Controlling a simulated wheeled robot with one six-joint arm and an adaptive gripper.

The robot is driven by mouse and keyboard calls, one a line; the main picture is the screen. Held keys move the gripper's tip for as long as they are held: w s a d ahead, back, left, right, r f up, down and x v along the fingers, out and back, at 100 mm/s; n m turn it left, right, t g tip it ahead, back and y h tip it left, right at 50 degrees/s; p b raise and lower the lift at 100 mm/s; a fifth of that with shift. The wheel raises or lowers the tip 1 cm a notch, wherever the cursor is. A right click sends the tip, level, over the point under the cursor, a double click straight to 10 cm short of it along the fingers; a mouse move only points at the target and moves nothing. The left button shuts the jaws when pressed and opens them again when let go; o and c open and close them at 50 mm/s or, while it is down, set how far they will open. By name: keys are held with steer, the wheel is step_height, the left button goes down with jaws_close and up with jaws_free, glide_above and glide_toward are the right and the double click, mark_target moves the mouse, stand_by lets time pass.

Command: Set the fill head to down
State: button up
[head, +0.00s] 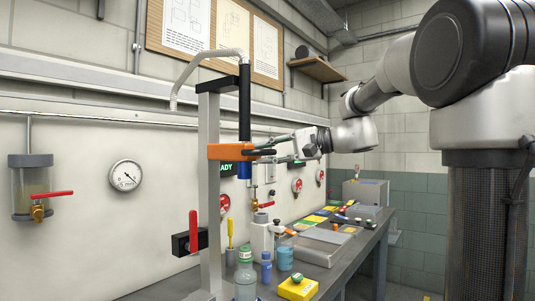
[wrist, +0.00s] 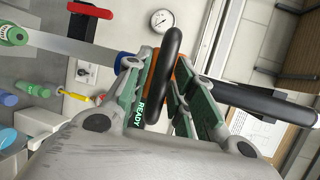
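The fill head is a black tube with a blue lower end (head: 244,168), held by an orange bracket (head: 228,151) on the upper part of a grey upright post (head: 211,215). A pale hose (head: 200,58) runs from its top. A black loop handle (wrist: 165,75) sticks out from the bracket towards me. My gripper (head: 270,149) is at the handle, with its green-padded fingers on either side of it in the wrist view (wrist: 165,85). Slivers of orange bracket and the READY display show beside the loop, so the fingers look open around it. Contact is unclear.
A clear bottle with a green cap (head: 245,278) stands below the fill head. A blue-capped bottle (head: 266,267), a blue jar (head: 285,259) and a yellow box (head: 297,288) stand on the bench nearby. A red lever (head: 193,231) sits left of the post.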

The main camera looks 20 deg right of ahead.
jaws_close()
steer(key=shift+f, duration=0.1)
step_height(320, 180, down, 20)
steer(key=shift+f, duration=0.25)
stand_by(0.3)
steer(key=shift+s, duration=0.1)
jaws_free()
steer(key=shift+f, duration=0.1)
